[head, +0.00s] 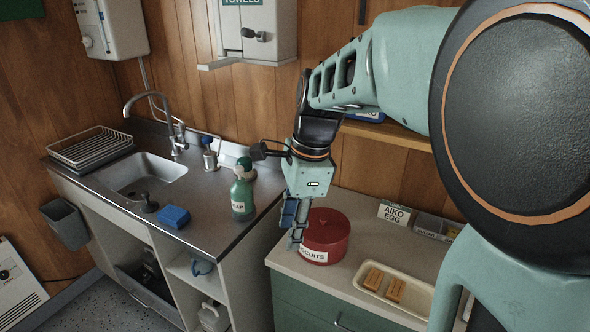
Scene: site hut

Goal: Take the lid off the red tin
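The red tin (322,254) stands on the pale counter right of the sink unit, with a white label reading "...SCUITS" on its front. Its round red lid (332,222) appears to be on, with a small knob near the middle. My gripper (293,238) points down at the tin's left side, in front of part of the tin and its label in this view. Whether it touches the tin cannot be told. The fingers are seen side-on and overlap, so their opening is unclear.
A tray with two orange-brown bars (413,293) lies right of the tin. A green soap bottle (242,196) and blue sponge (174,216) are on the sink unit. A shelf (388,133) hangs behind my arm.

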